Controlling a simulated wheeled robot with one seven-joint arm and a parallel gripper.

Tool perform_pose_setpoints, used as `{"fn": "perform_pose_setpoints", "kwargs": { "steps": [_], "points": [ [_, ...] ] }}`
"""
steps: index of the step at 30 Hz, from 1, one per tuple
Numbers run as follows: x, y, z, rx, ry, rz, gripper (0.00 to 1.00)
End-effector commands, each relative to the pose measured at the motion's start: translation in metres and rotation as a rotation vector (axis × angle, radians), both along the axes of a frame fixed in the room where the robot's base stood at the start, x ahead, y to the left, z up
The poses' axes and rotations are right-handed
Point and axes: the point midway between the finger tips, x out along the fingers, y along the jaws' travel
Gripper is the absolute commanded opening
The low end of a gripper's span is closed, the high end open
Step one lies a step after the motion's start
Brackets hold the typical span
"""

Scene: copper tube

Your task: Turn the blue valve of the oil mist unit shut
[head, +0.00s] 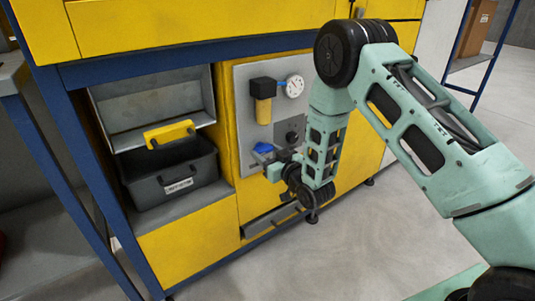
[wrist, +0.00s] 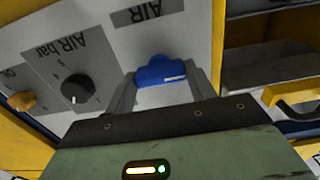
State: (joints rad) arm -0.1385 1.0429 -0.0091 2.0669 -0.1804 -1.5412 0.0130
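The blue valve (head: 264,147) is on the grey panel of the yellow machine, below the gauge and the black-and-yellow unit. In the wrist view, which shows the panel upside down, the blue valve handle (wrist: 160,72) lies crosswise below an "AIR" label. My gripper (head: 262,160) is at the panel, close to the valve. In the wrist view my gripper (wrist: 161,78) has its two fingers apart, one on each side of the handle. A narrow gap seems to show on each side; contact cannot be told for certain.
A black knob (wrist: 76,88) marked "AIR bar" and an orange knob (wrist: 22,101) are beside the valve. The panel also carries a round gauge (head: 294,86). A dark toolbox (head: 170,180) with a yellow handle stands in the open bay to the left. The floor at right is clear.

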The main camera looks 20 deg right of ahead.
Motion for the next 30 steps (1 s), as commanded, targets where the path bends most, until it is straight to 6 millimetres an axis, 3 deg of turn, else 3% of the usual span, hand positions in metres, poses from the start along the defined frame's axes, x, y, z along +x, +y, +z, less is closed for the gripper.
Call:
{"fn": "perform_pose_setpoints", "kwargs": {
  "steps": [14, 30],
  "points": [
    [-0.0003, -0.0008, -0.0002, 0.108, 0.036, -0.001, 0.32],
    [-0.0002, -0.0016, -0.0002, 0.567, 0.186, -0.004, 0.32]
  ]
}}
